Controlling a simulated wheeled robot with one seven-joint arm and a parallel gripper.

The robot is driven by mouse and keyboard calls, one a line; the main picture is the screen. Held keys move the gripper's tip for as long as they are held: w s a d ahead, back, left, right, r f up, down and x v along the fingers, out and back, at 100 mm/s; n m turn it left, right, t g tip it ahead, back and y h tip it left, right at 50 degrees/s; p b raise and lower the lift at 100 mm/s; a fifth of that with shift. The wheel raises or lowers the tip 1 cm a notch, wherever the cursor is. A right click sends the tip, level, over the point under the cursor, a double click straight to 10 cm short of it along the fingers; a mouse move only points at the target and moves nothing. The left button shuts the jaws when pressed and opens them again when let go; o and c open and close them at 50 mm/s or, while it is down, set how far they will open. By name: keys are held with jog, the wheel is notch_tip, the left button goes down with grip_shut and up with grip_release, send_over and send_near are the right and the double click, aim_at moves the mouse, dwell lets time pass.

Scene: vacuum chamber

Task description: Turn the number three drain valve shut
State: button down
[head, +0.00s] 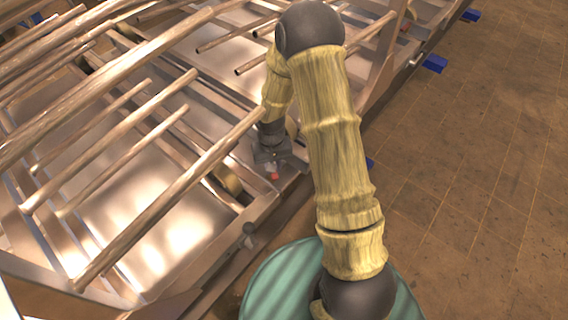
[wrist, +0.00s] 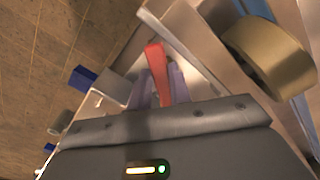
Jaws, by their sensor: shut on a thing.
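A red valve handle (wrist: 156,68) stands between the two fingers of my gripper (wrist: 160,88) in the wrist view, and the fingers are shut on it. The handle points away from the gripper's palm, and its lower part is hidden. In the head view my gripper (head: 271,168) reaches down to the edge of the metal frame, where only a small red bit of the handle (head: 273,176) shows. The valve body is hidden, and no number is readable on it.
A brass-coloured roller (wrist: 285,62) lies close to the right of the gripper in the wrist view. Long metal bars (head: 180,195) cross the frame (head: 205,272) on the left. A grey knob (head: 249,229) sits on the near edge. The tiled floor (head: 480,150) is open on the right.

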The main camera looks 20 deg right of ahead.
jog(key=shift+a, duration=0.15)
dwell(0.4)
jog(key=c, duration=1.3)
grip_release()
notch_tip(320, 180, up, 12)
jog(key=shift+p, duration=0.55)
